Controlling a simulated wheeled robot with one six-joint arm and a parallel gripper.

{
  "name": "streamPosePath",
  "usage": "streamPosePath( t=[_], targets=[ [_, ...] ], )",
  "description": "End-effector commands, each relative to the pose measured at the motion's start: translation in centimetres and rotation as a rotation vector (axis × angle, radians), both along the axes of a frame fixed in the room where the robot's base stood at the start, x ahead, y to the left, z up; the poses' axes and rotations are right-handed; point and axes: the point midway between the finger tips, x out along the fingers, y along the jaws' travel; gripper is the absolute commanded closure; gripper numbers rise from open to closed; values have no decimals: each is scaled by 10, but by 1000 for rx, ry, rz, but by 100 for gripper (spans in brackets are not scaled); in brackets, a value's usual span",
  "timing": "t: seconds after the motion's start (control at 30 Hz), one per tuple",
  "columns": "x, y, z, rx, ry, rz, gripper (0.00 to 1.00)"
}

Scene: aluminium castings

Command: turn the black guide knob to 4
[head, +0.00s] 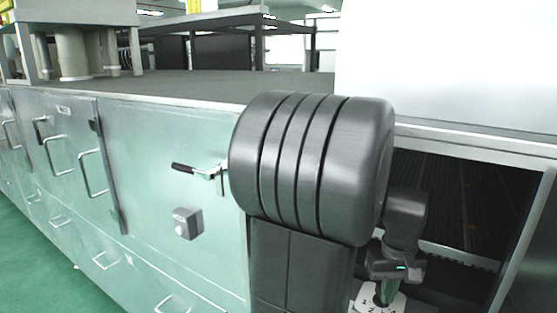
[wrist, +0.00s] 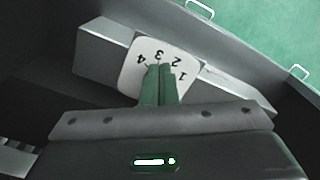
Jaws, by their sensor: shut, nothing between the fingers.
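The white dial plate (wrist: 131,76) carries the numbers 1, 2, 3 and 4, upside down in the wrist view. Part of it also shows at the bottom of the head view (head: 366,294). My gripper (wrist: 159,69) has its green fingers close together over the middle of the plate, with nothing seen between them. In the head view my gripper (head: 385,296) points down at the plate. I cannot make out the black guide knob; the fingers cover the plate's centre. Its setting cannot be read, and contact cannot be told.
A grey block or ledge (wrist: 103,50) lies beside and under the plate. An open dark bay (head: 455,200) with a metal frame is behind my gripper. Left are green cabinet doors with handles (head: 170,150) and a small grey box with a knob (head: 187,223). Green floor (head: 30,255) is free at far left.

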Motion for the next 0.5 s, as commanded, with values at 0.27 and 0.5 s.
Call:
streamPosePath(
  t=[0.27, 0.5],
  targets=[
    [0, 0, -21, 0, -1, -1, 100],
    [0, 0, -20, 0, -1, -1, 100]
  ],
)
